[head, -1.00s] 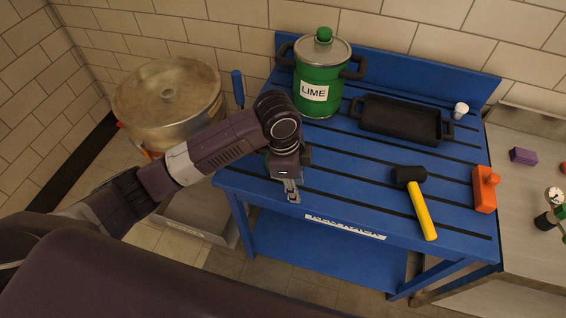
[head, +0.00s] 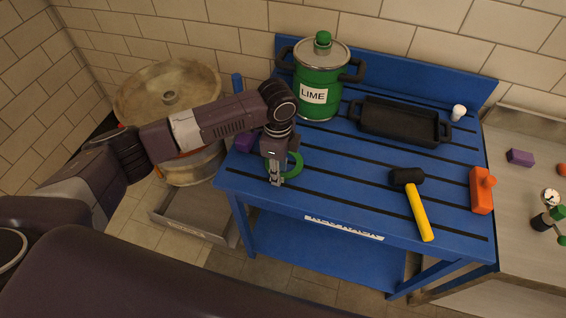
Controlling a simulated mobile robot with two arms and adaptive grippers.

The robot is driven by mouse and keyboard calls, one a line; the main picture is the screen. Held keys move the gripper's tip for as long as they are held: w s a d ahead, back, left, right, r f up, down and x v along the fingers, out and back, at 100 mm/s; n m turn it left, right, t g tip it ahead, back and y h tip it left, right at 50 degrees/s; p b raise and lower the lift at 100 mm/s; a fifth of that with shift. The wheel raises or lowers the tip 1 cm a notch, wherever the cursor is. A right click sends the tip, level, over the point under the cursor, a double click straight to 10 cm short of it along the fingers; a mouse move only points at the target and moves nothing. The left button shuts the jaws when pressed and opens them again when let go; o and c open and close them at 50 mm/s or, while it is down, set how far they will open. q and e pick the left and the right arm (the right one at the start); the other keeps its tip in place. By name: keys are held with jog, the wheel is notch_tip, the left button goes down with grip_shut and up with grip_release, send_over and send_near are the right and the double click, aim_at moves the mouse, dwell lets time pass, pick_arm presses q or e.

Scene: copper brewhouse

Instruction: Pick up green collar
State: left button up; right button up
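The green collar (head: 297,166) is a ring near the front left of the blue slatted table (head: 335,190). My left gripper (head: 275,182) is over the ring's left side and hides part of it. The fingers point down toward the table front. I cannot tell whether the fingers touch the collar or how far apart they are. My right gripper is not in view.
A green LIME pot (head: 318,82) and a black tray (head: 398,121) stand at the back. A mallet (head: 416,205) and an orange block (head: 481,190) lie at right. A purple block (head: 245,141) is left of my gripper. The table's middle is clear.

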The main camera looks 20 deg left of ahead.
pick_arm(q)
jog(key=shift+f, duration=0.4)
jog(key=shift+c, duration=0.3)
grip_shut()
notch_tip(320, 180, up, 20)
jog(key=b, duration=0.2)
jog(key=shift+s, duration=0.1)
dwell(0.4)
